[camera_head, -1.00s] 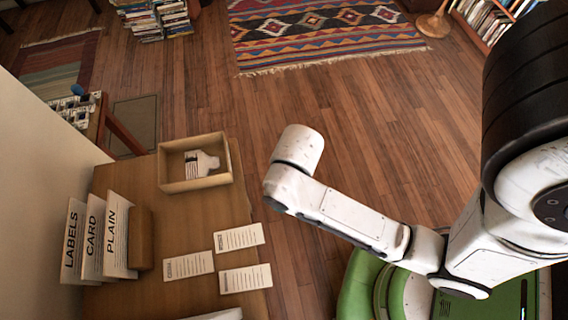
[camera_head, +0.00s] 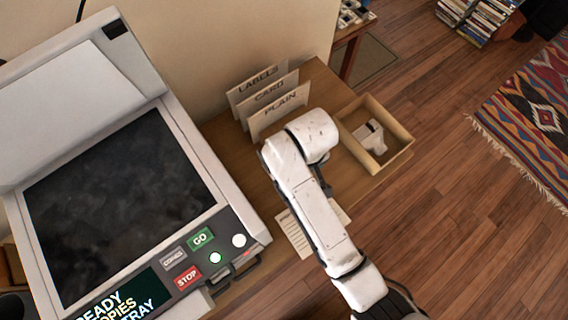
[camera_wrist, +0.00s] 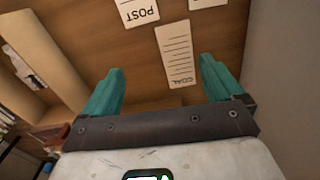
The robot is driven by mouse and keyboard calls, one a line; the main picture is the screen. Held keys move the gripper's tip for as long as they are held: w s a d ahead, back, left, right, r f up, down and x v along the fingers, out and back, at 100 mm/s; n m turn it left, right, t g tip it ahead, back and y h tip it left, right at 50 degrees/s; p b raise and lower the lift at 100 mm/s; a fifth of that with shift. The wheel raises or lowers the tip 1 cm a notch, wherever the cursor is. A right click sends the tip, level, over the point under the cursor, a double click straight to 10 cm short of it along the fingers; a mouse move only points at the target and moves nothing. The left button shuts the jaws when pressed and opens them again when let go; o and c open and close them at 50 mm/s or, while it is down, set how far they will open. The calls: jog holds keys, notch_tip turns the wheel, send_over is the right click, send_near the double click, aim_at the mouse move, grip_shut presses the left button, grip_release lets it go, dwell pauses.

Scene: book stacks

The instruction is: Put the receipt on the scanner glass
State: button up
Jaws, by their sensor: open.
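Several paper slips lie flat on the wooden desk. In the wrist view, a lined slip (camera_wrist: 176,55) lies beyond my fingertips, toward the right finger. A slip marked POST (camera_wrist: 140,12) lies further off, with part of another slip beside it. I cannot tell for sure which is the receipt. In the head view, one slip (camera_head: 291,234) shows left of my arm, the others mostly hidden behind it. My gripper (camera_wrist: 160,78) is open and empty, with teal fingers apart above the desk. The scanner's dark glass (camera_head: 120,210) is exposed, bare and empty.
The scanner's lid (camera_head: 75,115) stands raised behind the glass; its button panel (camera_head: 200,255) faces front. Paper dividers marked LABELS, CARD and PLAIN (camera_head: 282,112) stand at the desk's back. A wooden box (camera_head: 396,152) holding a small pale item stands at the right. Open floor lies beyond.

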jog(key=shift+n, duration=0.4)
jog(key=a+f, duration=0.1)
jog(key=f, duration=0.1)
jog(key=w+a+f, duration=0.1)
jog(key=a+f, duration=0.1)
jog(key=shift+a+f, duration=0.2)
jog(key=shift+f, duration=0.05)
jog(key=shift+a+f, duration=0.1)
jog(key=shift+f, duration=2.9)
jog(key=shift+c, duration=0.4)
jog(key=c, duration=1.1)
jog(key=shift+c, duration=0.2)
